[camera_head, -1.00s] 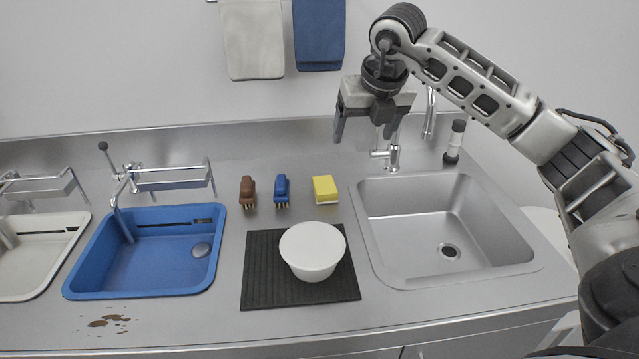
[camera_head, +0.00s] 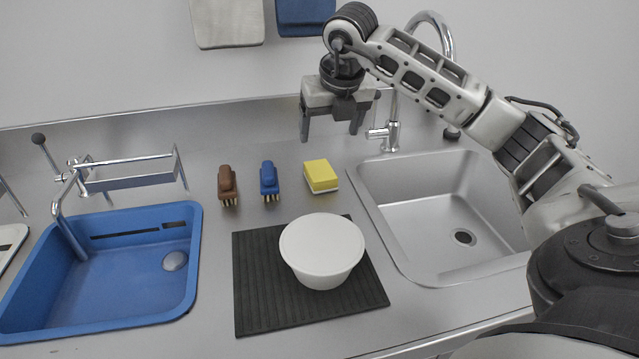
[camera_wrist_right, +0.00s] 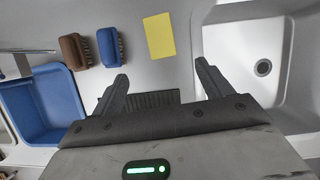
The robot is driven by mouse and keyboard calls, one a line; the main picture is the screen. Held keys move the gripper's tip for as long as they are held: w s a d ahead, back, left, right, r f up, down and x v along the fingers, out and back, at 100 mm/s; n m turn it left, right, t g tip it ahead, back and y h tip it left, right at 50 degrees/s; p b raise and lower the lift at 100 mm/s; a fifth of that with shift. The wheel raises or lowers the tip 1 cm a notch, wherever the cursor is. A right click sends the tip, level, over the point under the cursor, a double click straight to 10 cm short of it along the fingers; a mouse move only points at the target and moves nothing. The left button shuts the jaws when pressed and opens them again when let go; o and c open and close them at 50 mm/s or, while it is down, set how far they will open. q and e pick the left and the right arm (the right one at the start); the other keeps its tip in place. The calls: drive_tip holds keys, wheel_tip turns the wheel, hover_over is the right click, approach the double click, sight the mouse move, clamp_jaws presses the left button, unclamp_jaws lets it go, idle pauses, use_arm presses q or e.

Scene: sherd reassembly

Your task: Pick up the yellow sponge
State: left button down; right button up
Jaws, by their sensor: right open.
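The yellow sponge (camera_head: 320,175) lies on the steel counter behind the black mat, left of the steel sink, with a pale layer along its lower edge. It also shows in the right wrist view (camera_wrist_right: 159,36), ahead of the fingers. My right gripper (camera_head: 331,137) is open and empty, pointing down above the counter behind the sponge in the head view. Its two fingers also show spread apart in the right wrist view (camera_wrist_right: 160,80), with nothing between them but counter and mat. My left gripper is not in view.
A blue brush (camera_head: 269,179) and a brown brush (camera_head: 227,184) lie just left of the sponge. A white lidded bowl (camera_head: 322,250) stands on the black ribbed mat (camera_head: 262,297). A steel sink (camera_head: 425,215) with a tap is right, a blue basin (camera_head: 110,275) left.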

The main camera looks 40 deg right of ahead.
approach(321, 171)
drive_tip(key=x, duration=0.4)
drive_tip(key=shift+a+f, duration=0.1)
drive_tip(key=shift+f, duration=0.25)
drive_tip(key=shift+p+x, duration=0.55)
drive_tip(key=shift+x, duration=2.15)
drive_tip(key=shift+w+r, duration=0.1)
drive_tip(key=c, duration=1.1)
